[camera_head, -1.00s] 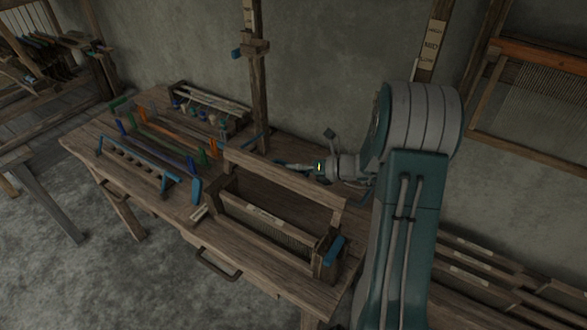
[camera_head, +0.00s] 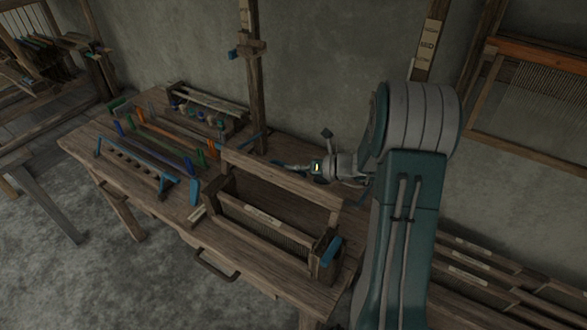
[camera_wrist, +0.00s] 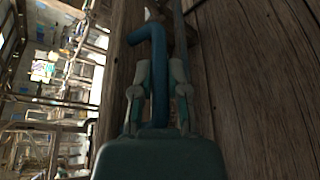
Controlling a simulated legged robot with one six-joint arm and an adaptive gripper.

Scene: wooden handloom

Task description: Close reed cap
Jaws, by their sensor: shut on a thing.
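The reed cap appears to be the long wooden bar (camera_head: 280,180) raised above and behind the reed frame, apart from its lower beam. The reed (camera_head: 262,228) stands in its wooden frame at the front right of the bench. My gripper (camera_head: 284,166) is behind the raised bar, low over the bench, its fingertips partly hidden. In the wrist view my gripper (camera_wrist: 157,85) is shut on a blue bent handle (camera_wrist: 158,50), which runs between the two fingers and hooks left at its top. I cannot tell what the handle joins to.
The wooden bench (camera_head: 170,200) carries a blue-ended rack (camera_head: 135,163) and several coloured pieces at left. An upright post (camera_head: 258,90) stands behind the reed. A blue block (camera_head: 330,251) sits at the frame's right end. A shelf (camera_head: 470,265) is at lower right.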

